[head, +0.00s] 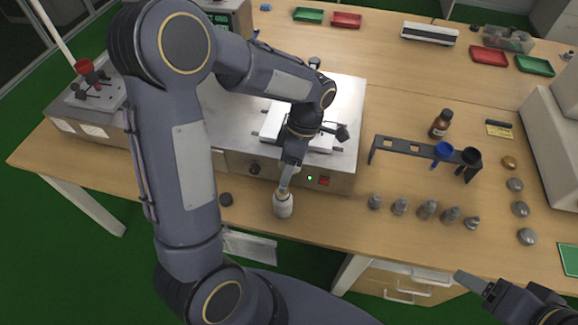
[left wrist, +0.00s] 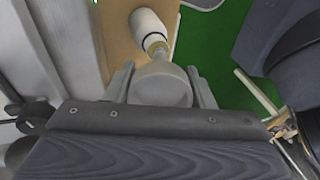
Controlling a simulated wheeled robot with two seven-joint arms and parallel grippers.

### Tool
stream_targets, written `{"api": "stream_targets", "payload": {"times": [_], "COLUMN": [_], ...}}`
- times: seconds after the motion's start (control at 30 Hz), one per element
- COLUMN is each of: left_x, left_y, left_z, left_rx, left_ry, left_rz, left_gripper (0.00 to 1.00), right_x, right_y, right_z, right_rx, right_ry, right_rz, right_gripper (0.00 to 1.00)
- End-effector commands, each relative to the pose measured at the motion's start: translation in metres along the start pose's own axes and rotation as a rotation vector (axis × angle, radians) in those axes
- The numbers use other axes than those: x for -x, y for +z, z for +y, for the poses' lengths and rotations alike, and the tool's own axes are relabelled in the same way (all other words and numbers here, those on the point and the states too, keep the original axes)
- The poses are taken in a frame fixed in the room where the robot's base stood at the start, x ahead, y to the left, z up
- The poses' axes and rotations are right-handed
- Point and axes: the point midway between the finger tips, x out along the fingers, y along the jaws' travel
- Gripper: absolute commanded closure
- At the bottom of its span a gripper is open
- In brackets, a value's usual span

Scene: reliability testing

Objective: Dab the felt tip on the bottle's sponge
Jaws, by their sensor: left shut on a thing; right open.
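A white bottle (head: 283,206) stands at the front edge of the wooden bench. It also shows in the left wrist view (left wrist: 148,26), with a dark ring near its top. My left gripper (head: 287,178) is right above the bottle, pointing down. In the left wrist view my left gripper (left wrist: 162,88) is shut on a pale grey, rounded holder (left wrist: 160,82). A tan, narrower part lies between the holder and the bottle. I cannot tell the felt tip from the sponge there, nor whether they touch. My right gripper (head: 474,284) is open at the lower right, partly cut off.
A metal instrument (head: 340,165) stands right behind the bottle. A dark round cap (head: 226,199) lies left of it. Several small grey weights (head: 427,209) stand to the right. A black rack (head: 405,148) with a blue cup and a brown bottle (head: 440,124) are farther right.

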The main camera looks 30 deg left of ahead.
Motion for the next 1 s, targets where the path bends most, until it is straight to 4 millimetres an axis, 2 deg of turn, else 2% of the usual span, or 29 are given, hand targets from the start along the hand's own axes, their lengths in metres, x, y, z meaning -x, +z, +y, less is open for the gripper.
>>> {"api": "stream_targets", "payload": {"times": [0.47, 1.0], "left_x": [0.001, 0.043], "left_y": [0.0, -0.008], "left_z": [-0.001, -0.013], "left_rx": [0.0, -0.001], "left_ry": [-0.001, 0.001], "left_rz": [0.0, 0.0], "left_gripper": [0.75, 0.75], "right_x": [0.002, 0.03], "right_y": [-0.001, -0.015], "right_z": [-0.001, -0.014], "right_rx": [0.0, 0.0], "right_ry": [0.0, 0.0], "right_rz": [0.0, 0.0], "right_gripper": [0.31, 0.31]}}
